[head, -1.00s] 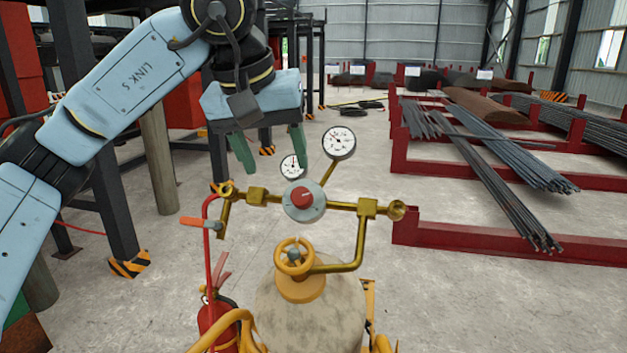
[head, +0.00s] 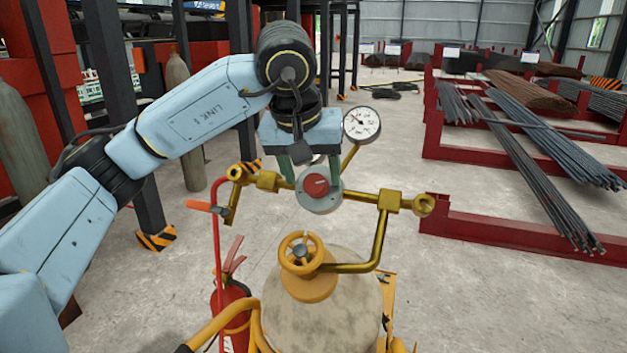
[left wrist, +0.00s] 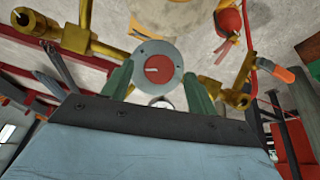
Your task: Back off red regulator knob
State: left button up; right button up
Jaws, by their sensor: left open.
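The red regulator knob (head: 317,185) sits on a round grey disc on the brass regulator above a grey gas cylinder (head: 320,315). The right gripper is not in view.
A pressure gauge (head: 361,124) stands up right of my gripper. A yellow valve handwheel (head: 300,252) tops the cylinder. A red fire extinguisher (head: 231,305) stands to the left. Red racks with rebar (head: 535,140) fill the right; the floor between is clear.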

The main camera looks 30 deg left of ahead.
aim_at(316, 185)
pick_arm(q)
jog(key=shift+x, duration=1)
jog(key=shift+w+f, duration=0.1)
jog(key=shift+f, duration=0.05)
jog(key=c, duration=1)
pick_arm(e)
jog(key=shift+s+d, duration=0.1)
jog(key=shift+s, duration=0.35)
